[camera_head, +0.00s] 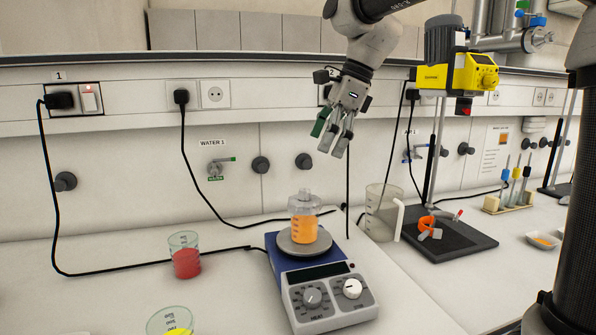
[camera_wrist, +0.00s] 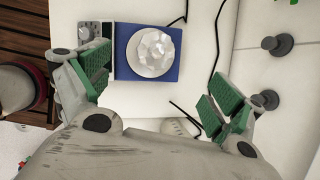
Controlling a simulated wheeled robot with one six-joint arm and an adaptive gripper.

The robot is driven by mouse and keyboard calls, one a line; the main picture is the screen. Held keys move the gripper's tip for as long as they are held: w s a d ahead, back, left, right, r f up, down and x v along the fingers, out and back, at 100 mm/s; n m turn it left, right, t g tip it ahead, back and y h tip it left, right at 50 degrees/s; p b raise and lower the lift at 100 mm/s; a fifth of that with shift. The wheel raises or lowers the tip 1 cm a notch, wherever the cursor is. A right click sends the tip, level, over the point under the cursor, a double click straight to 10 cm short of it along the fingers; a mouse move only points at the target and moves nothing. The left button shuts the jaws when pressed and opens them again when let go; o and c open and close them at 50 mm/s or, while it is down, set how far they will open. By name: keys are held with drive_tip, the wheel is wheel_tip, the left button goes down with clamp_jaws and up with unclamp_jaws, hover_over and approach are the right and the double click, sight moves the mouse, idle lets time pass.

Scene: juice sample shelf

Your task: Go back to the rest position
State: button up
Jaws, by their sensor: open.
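My gripper (camera_head: 333,132) is open and empty in the head view. It hangs in the air above and behind the hot plate, clear of everything on the bench. In the wrist view my gripper (camera_wrist: 155,95) shows its two green-padded fingers spread wide. A glass vessel with orange liquid (camera_head: 304,228) stands upright on the round plate of the blue hot plate stirrer (camera_head: 322,289). The stirrer (camera_wrist: 125,62) also shows between and beyond the fingers in the wrist view, with a whitish, faceted shape on its plate.
A beaker of red liquid (camera_head: 185,262) and one of yellow liquid (camera_head: 170,322) stand left of the stirrer. A clear pitcher (camera_head: 381,212) and a stand with a yellow stirrer motor (camera_head: 457,75) are to the right. Black cables cross the bench and wall.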

drive_tip(key=s+d+f+n+t+h, duration=0.1)
drive_tip(key=s+d+f+n+h, duration=0.1)
drive_tip(key=s+d+f+n, duration=0.4)
drive_tip(key=s+d+f+n+t+h, duration=0.2)
drive_tip(key=s+d+f+n, duration=0.4)
drive_tip(key=s+d+n, duration=0.6)
drive_tip(key=s+d, duration=0.4)
drive_tip(key=d, duration=0.2)
drive_tip(key=shift+d+t+h, duration=0.15)
drive_tip(key=shift+t+h, duration=0.15)
drive_tip(key=shift+f, duration=0.1)
idle(0.6)
